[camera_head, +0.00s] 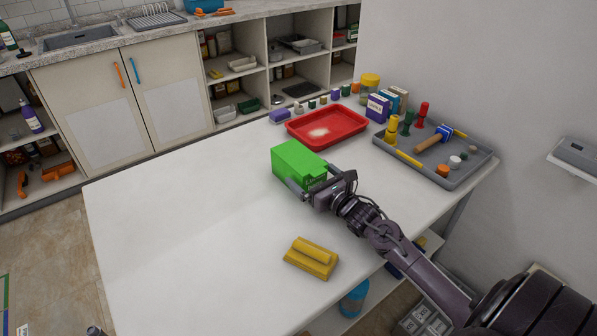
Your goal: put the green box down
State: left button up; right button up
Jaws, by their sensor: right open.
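The bright green box (296,160) is on the white table (190,228), a little right of its middle and in front of the red tray. It looks upright and appears to rest on the tabletop. My right gripper (312,190) is at the box's near right side, with its fingers open around or beside the box's near end. The fingers hide part of that end, and I cannot tell whether they touch it. My left gripper is not in view.
A red tray (327,127) lies behind the box. A grey tray (440,172) with tools and small pieces is to the right. A yellow block with a handle (311,258) lies nearer the front. Small items line the back edge. The table's left half is clear.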

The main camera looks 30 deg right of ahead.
jog(key=shift+w+a, duration=0.2)
jog(key=shift+w, duration=1.35)
jog(key=c, duration=0.9)
jog(key=shift+c, duration=1.3)
